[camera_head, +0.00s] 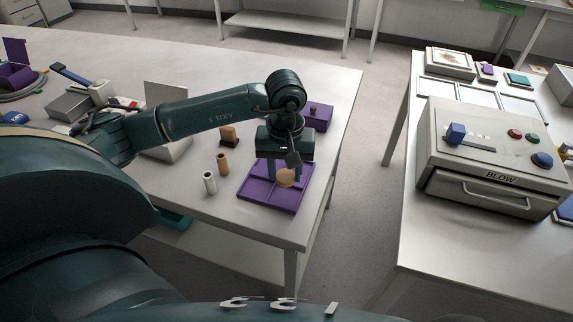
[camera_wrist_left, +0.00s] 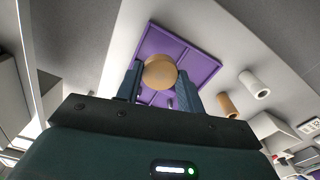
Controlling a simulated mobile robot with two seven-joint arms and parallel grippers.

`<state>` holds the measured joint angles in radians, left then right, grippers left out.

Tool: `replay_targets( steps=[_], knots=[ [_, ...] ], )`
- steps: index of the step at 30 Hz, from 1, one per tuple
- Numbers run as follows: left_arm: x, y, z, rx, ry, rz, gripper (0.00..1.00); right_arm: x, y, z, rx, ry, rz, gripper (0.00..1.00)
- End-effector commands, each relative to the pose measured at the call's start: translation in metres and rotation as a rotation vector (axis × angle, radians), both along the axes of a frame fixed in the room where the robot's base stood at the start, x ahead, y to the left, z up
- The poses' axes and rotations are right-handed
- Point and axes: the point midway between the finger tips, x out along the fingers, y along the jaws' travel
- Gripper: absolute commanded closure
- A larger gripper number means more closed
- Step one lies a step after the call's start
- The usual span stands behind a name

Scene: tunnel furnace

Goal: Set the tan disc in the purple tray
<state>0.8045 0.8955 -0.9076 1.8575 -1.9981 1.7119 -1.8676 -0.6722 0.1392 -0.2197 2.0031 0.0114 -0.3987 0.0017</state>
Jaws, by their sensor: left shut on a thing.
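The tan disc (camera_head: 286,178) is held between the fingers of my left gripper (camera_head: 285,177), over the purple tray (camera_head: 262,203). In the left wrist view the disc (camera_wrist_left: 159,72) sits between the two fingertips (camera_wrist_left: 158,80), with the tray (camera_wrist_left: 200,62) behind it. The tray is divided by low ridges and lies near the front right corner of the table. I cannot tell whether the disc touches the tray. My right gripper is not in view.
A white cylinder (camera_head: 209,182) and a tan cylinder (camera_head: 222,163) stand left of the tray. A purple box (camera_head: 319,117) stands behind it. A gap separates this table from the right table with the BLOW machine (camera_head: 490,150).

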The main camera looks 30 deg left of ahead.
Motion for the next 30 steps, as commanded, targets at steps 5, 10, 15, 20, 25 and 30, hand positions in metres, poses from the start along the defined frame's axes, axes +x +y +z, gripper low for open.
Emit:
replay_targets(
  steps=[5, 10, 15, 20, 25, 30],
  knots=[
    [0.000, 0.000, -0.017, -0.001, 0.000, 0.000, 0.85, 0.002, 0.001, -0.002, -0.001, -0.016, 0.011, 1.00],
    [0.000, 0.000, -0.033, 0.000, -0.001, -0.001, 0.85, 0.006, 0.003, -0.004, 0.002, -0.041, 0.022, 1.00],
    [0.000, 0.000, -0.044, 0.000, -0.002, -0.001, 0.85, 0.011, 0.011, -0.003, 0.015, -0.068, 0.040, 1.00],
    [0.001, 0.000, -0.047, 0.000, -0.002, -0.001, 0.85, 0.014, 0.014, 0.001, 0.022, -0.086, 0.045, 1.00],
    [0.000, 0.000, -0.047, 0.000, -0.002, -0.001, 0.85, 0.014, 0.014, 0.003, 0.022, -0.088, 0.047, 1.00],
    [0.000, 0.000, -0.047, 0.000, -0.002, -0.001, 0.85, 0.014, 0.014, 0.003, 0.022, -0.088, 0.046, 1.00]
  ],
)
